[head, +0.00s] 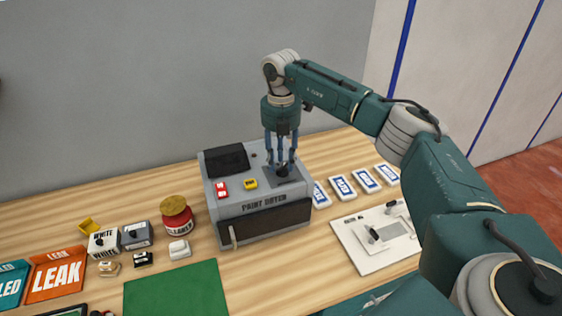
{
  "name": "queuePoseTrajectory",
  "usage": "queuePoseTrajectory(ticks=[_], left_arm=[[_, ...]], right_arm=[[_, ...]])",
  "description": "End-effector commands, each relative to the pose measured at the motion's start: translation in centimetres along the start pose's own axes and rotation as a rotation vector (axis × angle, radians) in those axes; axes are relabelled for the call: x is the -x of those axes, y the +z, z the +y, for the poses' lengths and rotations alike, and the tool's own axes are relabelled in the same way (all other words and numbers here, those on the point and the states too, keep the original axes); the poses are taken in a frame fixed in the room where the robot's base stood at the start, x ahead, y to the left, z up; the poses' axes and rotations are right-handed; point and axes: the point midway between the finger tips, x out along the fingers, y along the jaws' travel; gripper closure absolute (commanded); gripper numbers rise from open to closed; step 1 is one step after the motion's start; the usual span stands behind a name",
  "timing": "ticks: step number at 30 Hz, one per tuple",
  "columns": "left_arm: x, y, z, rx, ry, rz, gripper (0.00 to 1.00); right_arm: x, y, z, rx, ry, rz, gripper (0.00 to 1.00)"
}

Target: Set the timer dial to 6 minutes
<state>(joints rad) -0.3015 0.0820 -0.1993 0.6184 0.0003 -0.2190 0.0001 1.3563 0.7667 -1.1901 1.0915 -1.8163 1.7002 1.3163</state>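The paint dryer (262,224), a grey box labelled PAINT DRYER, stands on the wooden table. A dark round knob, which looks like the timer dial (283,171), sits on a dark panel at the right of its sloped top. My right gripper (281,160) points down right over this knob, its blue-grey fingers around or just above it. I cannot tell if the fingers touch or grip it. The fingers hide much of the knob, and its pointer and minute marks cannot be read. My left gripper is not in view.
The dryer also carries a red piece (221,189) and a yellow piece (250,184). A red jar (177,216), small boxes and a green mat (177,291) lie left. Several white labelled packs (342,187) and a white board (349,246) lie right. The wall is close behind.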

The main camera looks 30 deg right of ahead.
Motion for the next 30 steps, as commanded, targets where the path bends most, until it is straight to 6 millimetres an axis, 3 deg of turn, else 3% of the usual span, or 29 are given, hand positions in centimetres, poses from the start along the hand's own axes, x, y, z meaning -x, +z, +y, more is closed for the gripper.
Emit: queuePoseTrajectory(ticks=[9, 15, 21, 30], left_arm=[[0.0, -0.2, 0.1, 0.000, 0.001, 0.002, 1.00], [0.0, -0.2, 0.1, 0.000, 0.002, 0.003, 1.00], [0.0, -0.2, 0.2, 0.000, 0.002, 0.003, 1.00], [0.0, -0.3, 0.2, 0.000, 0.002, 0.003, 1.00]], right_arm=[[6.7, 0.1, 0.1, -0.001, 0.006, -0.002, 0.66], [9.9, 0.1, 0.1, -0.001, 0.004, -0.002, 0.66], [11.1, 0.1, 0.0, -0.002, 0.001, -0.001, 0.66], [11.1, 0.1, 0.0, -0.001, 0.001, -0.001, 0.66]])
